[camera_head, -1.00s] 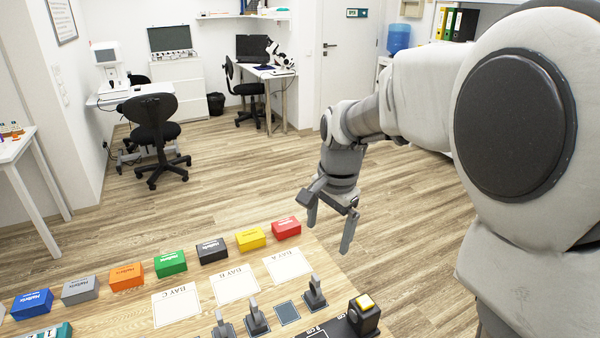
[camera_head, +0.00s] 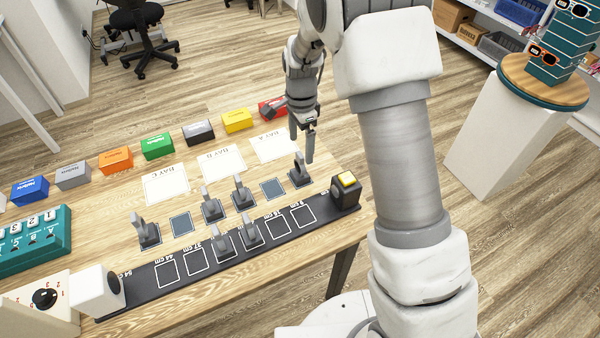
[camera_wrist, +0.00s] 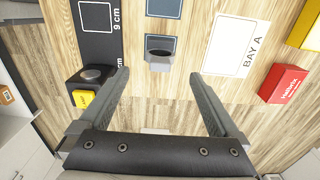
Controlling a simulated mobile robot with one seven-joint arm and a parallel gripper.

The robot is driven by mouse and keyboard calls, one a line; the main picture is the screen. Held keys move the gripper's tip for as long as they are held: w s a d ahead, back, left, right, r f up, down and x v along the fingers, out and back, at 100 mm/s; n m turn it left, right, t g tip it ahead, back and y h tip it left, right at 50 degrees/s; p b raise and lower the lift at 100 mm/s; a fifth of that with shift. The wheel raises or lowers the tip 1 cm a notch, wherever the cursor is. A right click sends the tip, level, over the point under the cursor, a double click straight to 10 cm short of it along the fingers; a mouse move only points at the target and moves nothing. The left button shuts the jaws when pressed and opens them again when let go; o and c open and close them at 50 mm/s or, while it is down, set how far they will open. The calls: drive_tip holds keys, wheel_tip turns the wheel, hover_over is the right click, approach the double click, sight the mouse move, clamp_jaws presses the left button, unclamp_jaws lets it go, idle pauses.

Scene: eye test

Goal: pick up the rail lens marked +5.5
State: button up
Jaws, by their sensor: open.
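Several grey lens holders stand on the table. One (camera_head: 299,174) is at the right, near the rail's end block; others (camera_head: 242,197), (camera_head: 211,208) and (camera_head: 146,234) are farther left. Two more holders (camera_head: 250,234) and (camera_head: 224,246) stand on the black rail (camera_head: 315,200). No +5.5 marking is legible on any of them. My gripper (camera_head: 303,146) is open and empty above the table's right side, near BAY A. In the wrist view, my gripper (camera_wrist: 158,80) has one holder (camera_wrist: 159,52) ahead, between the fingertip directions and apart from them.
White bay cards (camera_head: 222,160) and a row of coloured boxes, including a red one (camera_head: 270,108), lie behind the holders. A teal panel (camera_head: 35,240) and white block (camera_head: 97,292) are at left. A display pedestal (camera_head: 500,135) stands right.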

sight(300, 164)
wheel_tip(300, 164, down, 8)
drive_tip(key=shift+a+f+b, duration=0.15)
drive_tip(key=shift+f+b, duration=0.05)
drive_tip(key=shift+b, duration=0.15)
clamp_jaws()
idle(0.5)
